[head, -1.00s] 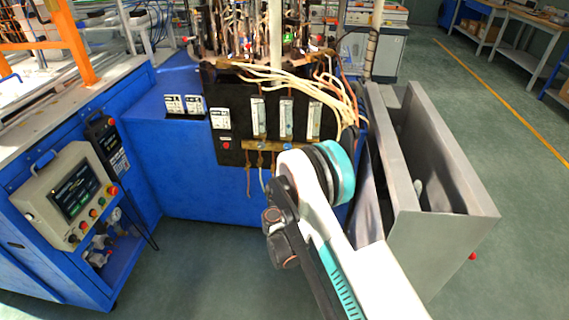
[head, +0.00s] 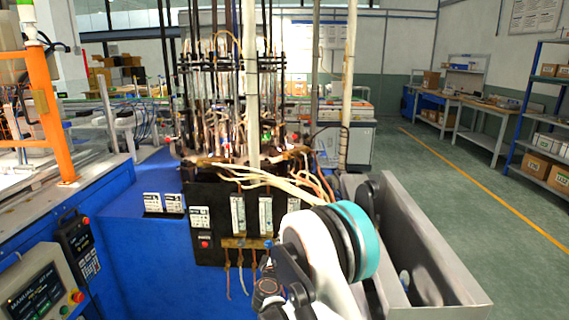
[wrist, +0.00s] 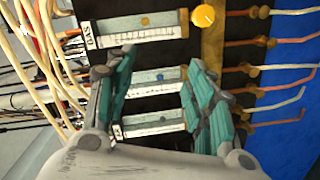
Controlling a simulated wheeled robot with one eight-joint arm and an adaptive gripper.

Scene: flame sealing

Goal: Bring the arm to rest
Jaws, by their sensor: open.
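My arm (head: 318,250), white with a teal band, reaches up from the bottom of the head view in front of the black panel (head: 192,188) of the blue machine. In the wrist view my gripper (wrist: 162,95) is open, its two teal-padded fingers apart with nothing held between them. Behind the fingers are white-faced flow meters (wrist: 140,32) on the panel and a yellow knob (wrist: 203,16). I cannot tell whether the fingers touch the panel. The gripper is hidden behind the arm in the head view.
A grey metal trough (head: 425,250) stands close to the right of my arm. Pale hoses (head: 275,180) and thin copper tubes hang around the panel. A control box (head: 38,290) is at lower left. Open green floor (head: 450,185) lies to the right.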

